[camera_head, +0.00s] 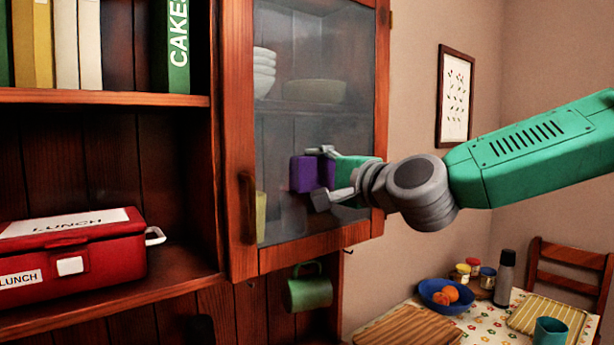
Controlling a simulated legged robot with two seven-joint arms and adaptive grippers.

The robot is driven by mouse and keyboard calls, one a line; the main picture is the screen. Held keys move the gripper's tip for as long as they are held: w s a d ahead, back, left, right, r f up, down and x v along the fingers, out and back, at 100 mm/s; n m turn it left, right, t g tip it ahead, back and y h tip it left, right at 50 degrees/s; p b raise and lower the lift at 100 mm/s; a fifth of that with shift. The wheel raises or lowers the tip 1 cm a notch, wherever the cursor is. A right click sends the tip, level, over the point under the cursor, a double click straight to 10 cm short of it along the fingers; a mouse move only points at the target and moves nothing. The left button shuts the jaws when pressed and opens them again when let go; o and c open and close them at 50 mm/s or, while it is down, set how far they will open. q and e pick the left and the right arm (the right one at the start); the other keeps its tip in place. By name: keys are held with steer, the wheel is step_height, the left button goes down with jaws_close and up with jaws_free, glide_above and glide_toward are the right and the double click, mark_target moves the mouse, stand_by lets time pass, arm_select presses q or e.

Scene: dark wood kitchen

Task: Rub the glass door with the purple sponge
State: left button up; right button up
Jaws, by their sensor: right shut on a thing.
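The glass door (275,125) is a wood-framed cabinet door with a handle on its left side. It looks shut. My right gripper (322,180) comes in from the right and is shut on the purple sponge (306,174). The sponge is in front of the lower right part of the pane, at or very near the glass; I cannot tell whether it touches. The gripper's fingers hide part of the sponge. My left gripper is not in view.
Bowls (264,75) show behind the glass. A red lunch box (72,262) and books (172,45) stand on open shelves at left. A green mug (308,290) hangs below the door. A table (480,322) with a blue bowl (440,302) and a flask (504,278) is at lower right.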

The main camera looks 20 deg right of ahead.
steer(key=shift+w+d+f, duration=0.1)
steer(key=shift+w+d, duration=0.1)
steer(key=shift+d, duration=0.45)
steer(key=shift+w+d+r, duration=0.1)
steer(key=shift+w+d, duration=0.15)
steer(key=shift+d, duration=0.4)
steer(key=shift+w+d+f, duration=0.1)
steer(key=shift+w+d, duration=0.1)
steer(key=shift+d, duration=0.45)
steer(key=shift+w+d, duration=0.35)
steer(key=shift+d, duration=0.4)
steer(key=shift+w+d, duration=0.3)
steer(key=shift+d, duration=0.4)
steer(key=shift+v, duration=2.95)
steer(key=shift+s, duration=0.15)
steer(key=v, duration=0.3)
steer(key=shift+p, duration=0.4)
